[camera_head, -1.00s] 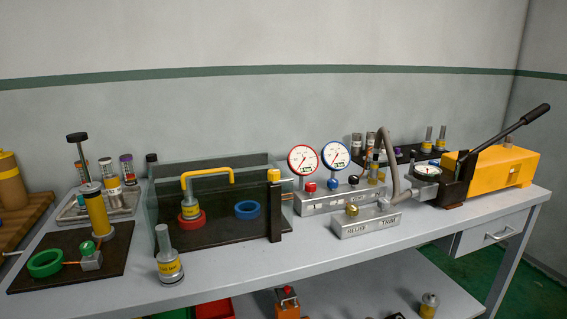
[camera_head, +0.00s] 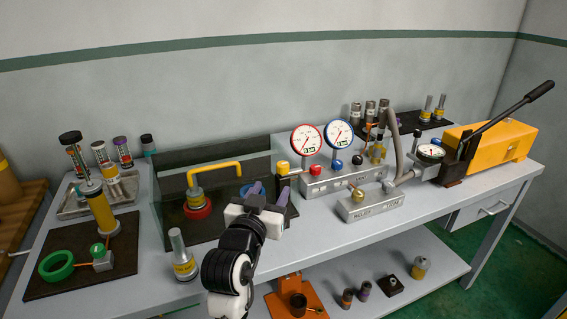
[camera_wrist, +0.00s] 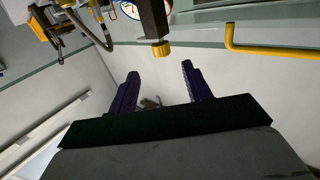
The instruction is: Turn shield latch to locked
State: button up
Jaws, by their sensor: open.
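The shield is a clear box with a yellow handle (camera_head: 215,168) along its top; the handle also shows in the wrist view (camera_wrist: 270,48). The likely shield latch is a yellow knob (camera_head: 283,168) on a dark post at the shield's right end. In the wrist view the knob (camera_wrist: 161,49) is just beyond my fingertips, in line with the gap between them. My gripper (camera_head: 269,191) is open and empty in front of the post; its two dark purple fingers also show in the wrist view (camera_wrist: 160,73). It appears apart from the knob. My gripper hides the lower post.
A red ring (camera_head: 197,213) with a cylinder sits inside the shield. A gauge manifold (camera_head: 345,182) and a relief/trim block (camera_head: 372,207) stand close on the right. A loose cylinder (camera_head: 182,255) stands at the front left. A lower shelf (camera_head: 425,285) carries several small parts.

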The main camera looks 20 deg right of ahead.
aim_at(281, 171)
jog(key=p+x, duration=0.3)
jog(key=x, duration=0.7)
jog(key=shift+w+d+r, duration=0.1)
jog(key=shift+w+d, duration=0.05)
jog(key=shift+w, duration=0.15)
jog(key=c, duration=0.9)
jog(key=shift+c, duration=0.2)
